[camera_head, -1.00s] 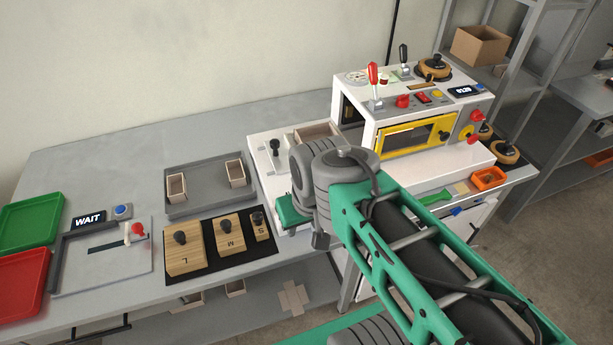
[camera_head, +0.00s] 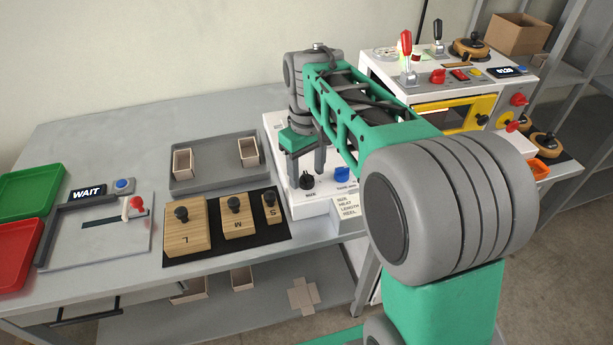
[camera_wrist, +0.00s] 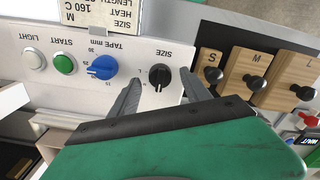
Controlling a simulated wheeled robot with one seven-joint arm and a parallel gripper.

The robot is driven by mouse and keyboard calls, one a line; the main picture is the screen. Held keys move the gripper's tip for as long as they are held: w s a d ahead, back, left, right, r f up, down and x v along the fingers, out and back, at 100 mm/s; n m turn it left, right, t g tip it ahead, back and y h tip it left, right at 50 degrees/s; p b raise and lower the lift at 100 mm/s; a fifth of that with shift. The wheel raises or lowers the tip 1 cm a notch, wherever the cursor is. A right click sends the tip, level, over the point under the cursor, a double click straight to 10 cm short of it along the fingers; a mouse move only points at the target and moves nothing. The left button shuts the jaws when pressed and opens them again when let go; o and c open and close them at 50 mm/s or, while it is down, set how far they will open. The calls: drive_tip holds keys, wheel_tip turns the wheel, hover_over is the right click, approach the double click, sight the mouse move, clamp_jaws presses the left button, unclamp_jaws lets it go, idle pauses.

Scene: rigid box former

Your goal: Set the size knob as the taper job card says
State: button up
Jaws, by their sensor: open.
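The size knob (camera_head: 306,181) is a black knob with a white mark on the front of a white panel. It also shows in the wrist view (camera_wrist: 159,76) beside the upside-down word SIZE; its exact setting is too small to tell. My gripper (camera_head: 306,168) is open above the panel. In the wrist view my gripper (camera_wrist: 160,80) has one finger on each side of the knob, with gaps visible. The job card (camera_head: 348,208) hangs at the panel's front right. In the wrist view the card (camera_wrist: 108,12) shows M and 160 C, partly cut off.
A blue tape knob (camera_wrist: 103,67), a green start button (camera_wrist: 64,64) and a light (camera_wrist: 34,59) share the panel. Wooden blocks marked S, M and L stand on a black mat (camera_head: 250,239) to the left. A grey tray (camera_head: 212,174) with two small boxes lies behind.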

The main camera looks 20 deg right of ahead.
drive_tip(key=shift+f, duration=0.6)
drive_tip(key=shift+c, duration=0.6)
clamp_jaws()
